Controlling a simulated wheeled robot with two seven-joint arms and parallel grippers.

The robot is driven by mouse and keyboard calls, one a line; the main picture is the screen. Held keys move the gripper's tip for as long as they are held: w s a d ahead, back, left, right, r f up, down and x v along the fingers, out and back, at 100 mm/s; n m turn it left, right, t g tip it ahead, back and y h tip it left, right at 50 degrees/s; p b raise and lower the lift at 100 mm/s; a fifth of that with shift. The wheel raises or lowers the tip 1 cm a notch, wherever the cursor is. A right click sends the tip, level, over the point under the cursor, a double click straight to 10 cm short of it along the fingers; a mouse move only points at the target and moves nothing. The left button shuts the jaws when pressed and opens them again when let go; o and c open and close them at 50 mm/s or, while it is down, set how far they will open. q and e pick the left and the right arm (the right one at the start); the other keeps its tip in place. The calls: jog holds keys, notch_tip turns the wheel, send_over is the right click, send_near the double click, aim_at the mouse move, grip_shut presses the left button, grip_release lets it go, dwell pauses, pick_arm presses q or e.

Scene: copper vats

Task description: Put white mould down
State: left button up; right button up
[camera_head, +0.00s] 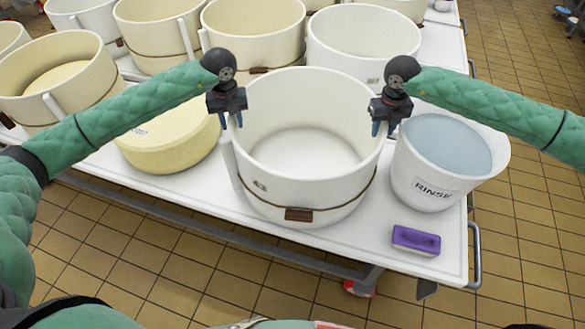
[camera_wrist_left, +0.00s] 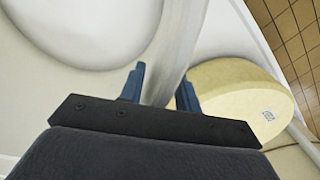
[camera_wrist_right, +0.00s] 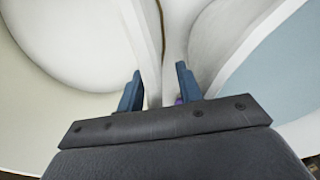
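The white mould (camera_head: 300,196), a round open tub with a brown band and small brown tag, stands upright on the white table, empty inside. My left gripper (camera_head: 232,118) is at its left rim, and my right gripper (camera_head: 385,124) is at its right rim. In the left wrist view my left gripper (camera_wrist_left: 160,88) has its fingers apart, on either side of the mould's wall (camera_wrist_left: 172,60). In the right wrist view my right gripper (camera_wrist_right: 159,88) also straddles the wall (camera_wrist_right: 143,38), with a gap beside one finger.
A rinse bucket (camera_head: 424,188) of water stands close on the right, with a purple sponge (camera_head: 416,240) in front of it. A yellow cheese wheel (camera_head: 170,145) lies at the left. Several other tubs (camera_head: 255,40) fill the back.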

pick_arm(q)
jog(key=shift+r, duration=0.3)
notch_tip(320, 180, up, 11)
jog(key=shift+r, duration=0.15)
pick_arm(e)
notch_tip(320, 180, up, 12)
jog(key=shift+a, duration=0.1)
dwell(0.6)
dwell(0.3)
